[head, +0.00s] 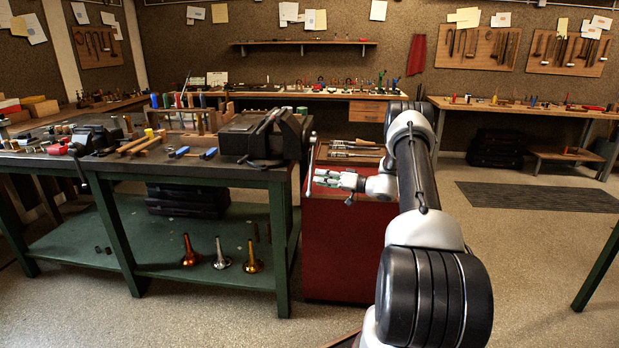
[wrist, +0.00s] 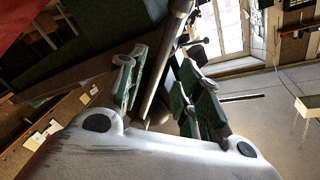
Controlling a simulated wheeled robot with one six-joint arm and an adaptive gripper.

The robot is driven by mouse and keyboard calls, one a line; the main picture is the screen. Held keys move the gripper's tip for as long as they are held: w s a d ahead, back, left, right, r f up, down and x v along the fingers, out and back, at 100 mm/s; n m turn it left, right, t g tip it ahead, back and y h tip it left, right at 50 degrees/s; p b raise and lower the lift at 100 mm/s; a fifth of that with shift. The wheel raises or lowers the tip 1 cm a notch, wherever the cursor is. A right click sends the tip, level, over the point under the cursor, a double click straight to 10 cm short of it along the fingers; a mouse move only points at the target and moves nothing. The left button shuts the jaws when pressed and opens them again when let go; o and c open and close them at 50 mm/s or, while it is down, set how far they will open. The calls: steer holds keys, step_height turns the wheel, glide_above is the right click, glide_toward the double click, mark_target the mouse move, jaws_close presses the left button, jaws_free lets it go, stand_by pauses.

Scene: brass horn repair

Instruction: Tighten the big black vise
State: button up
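The big black vise (head: 258,137) sits at the right end of the green-legged workbench. Its long metal handle bar (head: 309,172) hangs nearly upright at the vise's right end. My gripper (head: 318,180) is level with the lower part of this bar, close to it on the right. In the wrist view, my gripper (wrist: 160,95) has its two green-padded fingers apart. A grey-brown rod, apparently the handle bar (wrist: 159,75), runs between them in the picture. I see no clear contact; whether the bar is fully inside the fingers I cannot tell.
A red cabinet (head: 345,245) with tools on top stands right of the workbench (head: 200,181), below my gripper. A smaller vise (head: 92,138) and wooden blocks are on the bench. The floor at right is open.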

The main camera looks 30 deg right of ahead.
mark_target(311, 176)
steer(key=x, duration=0.5)
steer(key=shift+c, duration=0.4)
jaws_close()
